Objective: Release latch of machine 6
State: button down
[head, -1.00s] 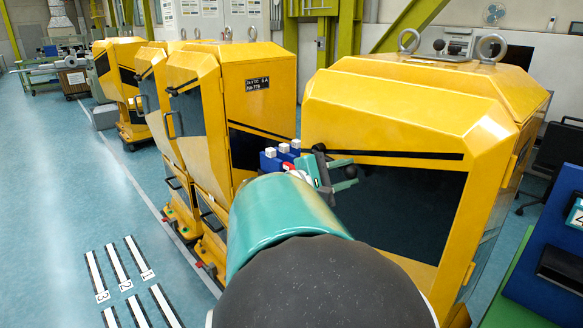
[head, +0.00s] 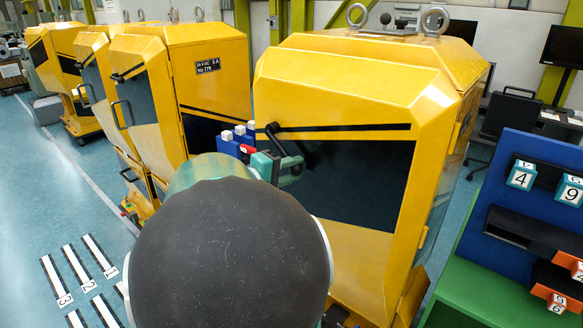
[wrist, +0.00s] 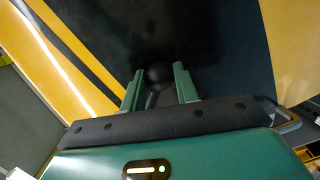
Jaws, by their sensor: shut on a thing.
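A yellow machine (head: 330,85) with a dark front window (head: 360,180) stands in front of me. No machine number is readable on it. A black lever latch (head: 277,138) sits at the left end of the black stripe on its front. My gripper (head: 288,166) is at the latch, with its green fingers at the lever's lower end. In the wrist view, the latch's black ball knob (wrist: 158,74) and its stem show between the two green fingers (wrist: 158,88). My gripper is shut on the latch. My arm hides the machine's lower left part.
More yellow machines (head: 200,60) stand close on the left. A blue and green rack (head: 530,150) with numbered cubes is at the right. A black chair (head: 500,115) stands behind it.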

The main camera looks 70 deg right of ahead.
jog(key=shift+w, duration=0.15)
jog(key=c, duration=1.1)
grip_release()
jog(key=shift+c, duration=0.2)
jog(key=shift+o, duration=0.4)
jog(key=v, duration=1.3)
jog(key=shift+a, duration=0.35)
jog(key=shift+w, duration=0.1)
